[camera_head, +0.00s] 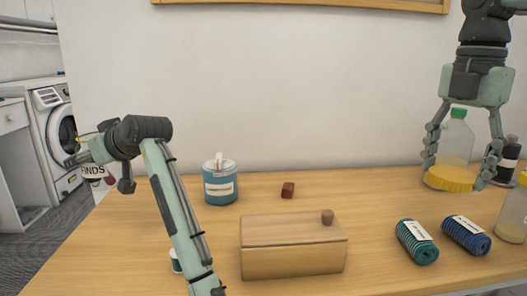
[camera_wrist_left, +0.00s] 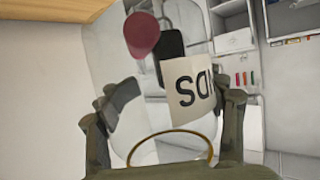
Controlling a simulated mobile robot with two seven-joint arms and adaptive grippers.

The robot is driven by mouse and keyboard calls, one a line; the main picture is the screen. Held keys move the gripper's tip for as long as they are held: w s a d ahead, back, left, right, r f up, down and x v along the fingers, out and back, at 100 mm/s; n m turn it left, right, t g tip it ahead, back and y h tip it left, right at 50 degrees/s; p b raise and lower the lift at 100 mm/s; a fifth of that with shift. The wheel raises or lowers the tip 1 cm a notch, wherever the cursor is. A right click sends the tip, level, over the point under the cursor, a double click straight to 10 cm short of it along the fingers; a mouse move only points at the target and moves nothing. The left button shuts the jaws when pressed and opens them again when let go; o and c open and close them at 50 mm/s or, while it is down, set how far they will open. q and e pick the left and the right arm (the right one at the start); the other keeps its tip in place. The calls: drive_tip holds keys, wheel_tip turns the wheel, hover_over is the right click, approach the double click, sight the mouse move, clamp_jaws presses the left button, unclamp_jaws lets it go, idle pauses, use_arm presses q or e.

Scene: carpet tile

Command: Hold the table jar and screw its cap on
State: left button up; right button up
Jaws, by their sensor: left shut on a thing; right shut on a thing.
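The table jar (camera_head: 95,173) is clear, with a white label reading "FINDS". My left gripper (camera_head: 80,157) is shut on it beyond the table's left edge. In the left wrist view the label (camera_wrist_left: 190,90) shows between the fingers, with a gold ring (camera_wrist_left: 170,147) near the palm. A dark red piece (camera_wrist_left: 141,36) shows in or behind the clear wall; I cannot tell which. My right gripper (camera_head: 461,172) points down at the far right, shut on a wide yellow cap (camera_head: 450,178). The cap is far from the jar.
A blue canister (camera_head: 220,189), red cube (camera_head: 288,190) and wooden box (camera_head: 292,260) stand mid-table. Two rolls, teal (camera_head: 417,243) and blue (camera_head: 467,235), lie at right. A green-capped bottle (camera_head: 456,137) stands behind the yellow cap; a dark bottle (camera_head: 508,162) is beside it.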

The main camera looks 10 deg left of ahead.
use_arm(q)
drive_tip(key=w+f, duration=0.2)
drive_tip(key=w, duration=0.1)
drive_tip(key=w+f, duration=0.2)
drive_tip(key=w, duration=0.2)
drive_tip(key=w+f, duration=0.2)
drive_tip(key=w, duration=0.2)
drive_tip(key=shift+w+f+p, duration=0.25)
drive_tip(key=shift+f+p, duration=0.1)
use_arm(e)
drive_tip(key=shift+r, duration=0.35)
use_arm(q)
drive_tip(key=shift+f, duration=0.4)
